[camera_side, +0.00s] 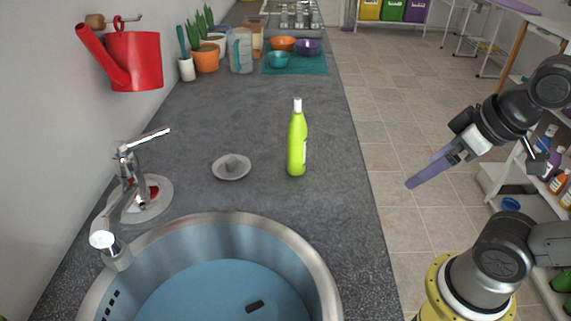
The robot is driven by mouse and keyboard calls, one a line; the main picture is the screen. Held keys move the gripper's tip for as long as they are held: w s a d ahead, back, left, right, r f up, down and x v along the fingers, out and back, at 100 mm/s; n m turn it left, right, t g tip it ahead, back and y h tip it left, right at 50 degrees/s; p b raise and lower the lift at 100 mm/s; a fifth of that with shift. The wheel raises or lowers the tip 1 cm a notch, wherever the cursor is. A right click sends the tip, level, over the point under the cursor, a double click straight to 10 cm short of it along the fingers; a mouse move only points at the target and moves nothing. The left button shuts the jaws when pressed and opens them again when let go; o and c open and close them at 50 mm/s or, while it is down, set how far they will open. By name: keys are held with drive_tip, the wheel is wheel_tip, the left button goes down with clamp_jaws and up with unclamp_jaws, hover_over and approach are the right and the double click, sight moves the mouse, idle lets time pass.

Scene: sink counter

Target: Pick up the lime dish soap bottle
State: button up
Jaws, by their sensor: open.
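The lime dish soap bottle (297,143) stands upright on the dark grey counter, right of its middle and close to the right edge. It has a white cap and a pale label on its right side. My gripper (410,185) is off to the right of the counter, over the tiled floor, with its purple fingers pointing down and left. It is open and clear of the bottle, with nothing seen between the fingers.
A round sink (315,262) holding blue water lies in front of the bottle. A small grey dish (231,167) sits left of the bottle, and a chrome faucet (128,170) is further left. Potted plants (206,58) and bowls (283,44) stand at the back. Counter behind the bottle is clear.

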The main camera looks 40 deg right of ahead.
drive_tip(key=shift+c, duration=0.6)
